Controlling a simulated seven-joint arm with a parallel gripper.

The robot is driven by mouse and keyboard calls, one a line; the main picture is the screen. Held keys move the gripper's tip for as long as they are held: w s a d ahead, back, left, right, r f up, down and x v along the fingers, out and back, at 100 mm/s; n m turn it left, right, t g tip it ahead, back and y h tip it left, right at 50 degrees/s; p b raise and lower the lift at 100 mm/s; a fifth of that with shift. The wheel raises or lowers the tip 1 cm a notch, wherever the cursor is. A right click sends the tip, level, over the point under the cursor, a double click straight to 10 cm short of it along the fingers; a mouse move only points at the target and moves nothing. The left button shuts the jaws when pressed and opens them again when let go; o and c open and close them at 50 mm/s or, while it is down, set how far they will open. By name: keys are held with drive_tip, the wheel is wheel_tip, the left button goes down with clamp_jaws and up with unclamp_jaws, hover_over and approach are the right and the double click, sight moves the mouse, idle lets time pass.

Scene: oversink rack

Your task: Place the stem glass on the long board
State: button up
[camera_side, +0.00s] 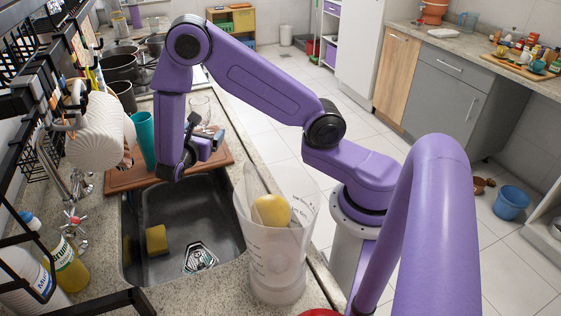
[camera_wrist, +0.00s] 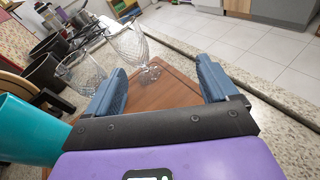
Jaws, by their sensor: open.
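A clear stem glass (camera_wrist: 131,43) with a cut pattern stands upright in the wrist view, ahead of and between my fingers. Its foot is near the far edge of the long board, and I cannot tell whether it rests on it. In the side view a clear glass (camera_side: 201,106) shows behind my wrist, partly hidden. The long board (camera_side: 128,179) is reddish-brown wood lying across the far end of the sink; it also shows in the wrist view (camera_wrist: 172,93). My gripper (camera_wrist: 160,82) is open and empty, above the board; it also shows in the side view (camera_side: 213,146).
A teal cup (camera_side: 144,138) stands at the board's left. Dark pots (camera_side: 120,68) stand behind. The sink (camera_side: 172,215) holds a yellow sponge (camera_side: 157,239). A tall clear container (camera_side: 277,250) with a yellow ball stands right of the sink.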

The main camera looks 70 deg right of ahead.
drive_tip(key=s+a+r+m+g+y, duration=0.1)
drive_tip(key=s+a+y, duration=0.3)
drive_tip(key=s, duration=0.5)
drive_tip(key=s+a+r+m+g+y, duration=0.1)
drive_tip(key=s+a+r+m+y, duration=0.2)
drive_tip(key=s+y, duration=0.3)
drive_tip(key=s+a+r+m+g+y, duration=0.1)
drive_tip(key=s+a+y, duration=0.3)
drive_tip(key=s, duration=0.9)
drive_tip(key=shift+s+a+r+m+g+y, duration=0.15)
drive_tip(key=shift+a+r+m+g+y, duration=0.25)
drive_tip(key=shift+r+m+y, duration=0.4)
